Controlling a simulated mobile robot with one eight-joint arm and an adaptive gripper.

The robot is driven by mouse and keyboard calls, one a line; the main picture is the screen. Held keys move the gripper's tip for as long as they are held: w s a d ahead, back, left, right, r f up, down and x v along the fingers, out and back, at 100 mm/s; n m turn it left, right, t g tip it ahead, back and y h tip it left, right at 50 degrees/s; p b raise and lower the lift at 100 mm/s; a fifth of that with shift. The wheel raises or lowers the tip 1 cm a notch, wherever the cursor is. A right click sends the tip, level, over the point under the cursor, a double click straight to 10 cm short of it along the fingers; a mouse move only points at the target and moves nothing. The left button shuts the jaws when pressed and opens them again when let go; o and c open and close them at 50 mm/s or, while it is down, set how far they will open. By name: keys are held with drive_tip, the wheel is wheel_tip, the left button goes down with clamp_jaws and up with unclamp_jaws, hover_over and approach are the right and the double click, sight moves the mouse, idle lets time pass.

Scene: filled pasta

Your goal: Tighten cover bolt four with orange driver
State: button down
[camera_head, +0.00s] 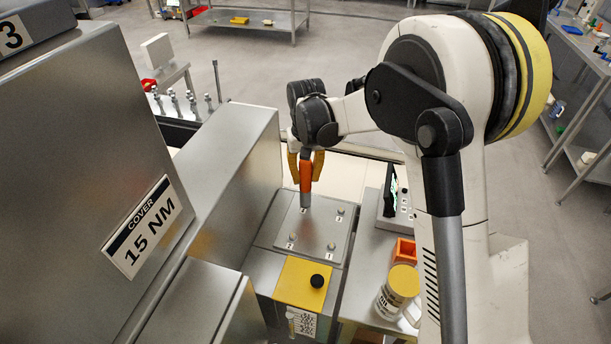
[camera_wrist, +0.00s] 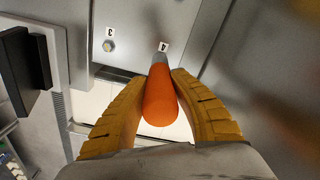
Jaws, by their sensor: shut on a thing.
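My gripper (camera_head: 306,168) is shut on the orange driver (camera_head: 306,176), with its yellow fingers on both sides of the handle. The driver stands about upright with its grey shaft pointing down at the bolt four corner of the cover plate (camera_head: 316,233). In the wrist view the orange handle (camera_wrist: 160,97) sits between the yellow fingers, and its grey tip end is beside the label 4 (camera_wrist: 163,47). Bolt four itself is hidden by the driver, so I cannot tell whether the tip is seated. Bolt three (camera_wrist: 109,46) shows bare beside label 3.
A sign (camera_head: 147,227) reading COVER 15 NM is on the steel housing at left. A yellow block with a black knob (camera_head: 317,281) is in front of the plate. A yellow-lidded jar (camera_head: 398,291) and an orange bin (camera_head: 404,251) stand at right.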

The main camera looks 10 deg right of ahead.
sight(306, 162)
idle(0.5)
drive_tip(key=shift+r+p, duration=1.5)
drive_tip(key=shift+r, duration=1)
